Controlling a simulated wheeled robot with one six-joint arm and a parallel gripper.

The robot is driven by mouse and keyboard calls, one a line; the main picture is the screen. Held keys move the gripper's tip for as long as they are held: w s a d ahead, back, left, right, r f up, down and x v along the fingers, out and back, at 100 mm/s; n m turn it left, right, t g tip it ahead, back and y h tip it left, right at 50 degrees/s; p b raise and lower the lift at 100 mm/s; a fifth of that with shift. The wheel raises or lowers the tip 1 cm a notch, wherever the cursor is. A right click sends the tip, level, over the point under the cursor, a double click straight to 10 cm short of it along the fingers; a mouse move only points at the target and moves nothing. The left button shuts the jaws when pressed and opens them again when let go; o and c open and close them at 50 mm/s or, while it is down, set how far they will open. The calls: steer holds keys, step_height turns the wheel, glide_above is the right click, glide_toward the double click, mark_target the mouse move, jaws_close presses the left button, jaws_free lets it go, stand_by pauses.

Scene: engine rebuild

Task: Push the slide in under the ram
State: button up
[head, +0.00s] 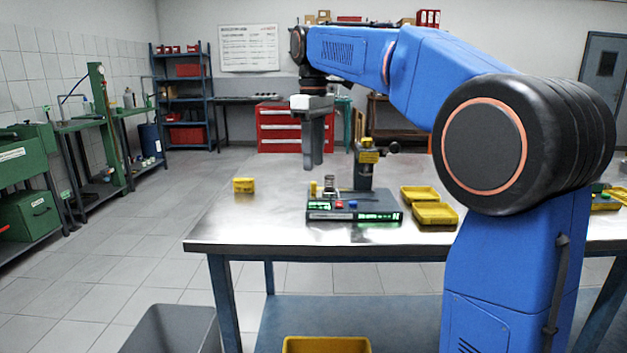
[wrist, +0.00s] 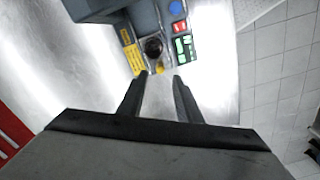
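The small press stands on the steel table with a dark base (head: 385,215) and a column with a yellow-labelled ram head (head: 368,157). The slide (head: 330,190) appears to be the small silver part at the left of the base, out to the side of the column. In the wrist view a dark round part (wrist: 153,47) sits on it, with a small yellow knob (wrist: 160,69) at its near end. My gripper (wrist: 158,78) is open and empty, its fingertips apart on either side of the knob's line. In the head view my gripper (head: 313,165) hangs above and left of the slide.
Red and blue buttons and green displays (head: 378,217) are on the base front. A yellow block (head: 244,185) lies left on the table, and yellow trays (head: 435,214) stand right of the press. The table between block and press is clear.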

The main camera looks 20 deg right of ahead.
mark_target(314, 182)
steer(key=shift+f, duration=3.15)
steer(key=shift+c, duration=0.4)
jaws_close()
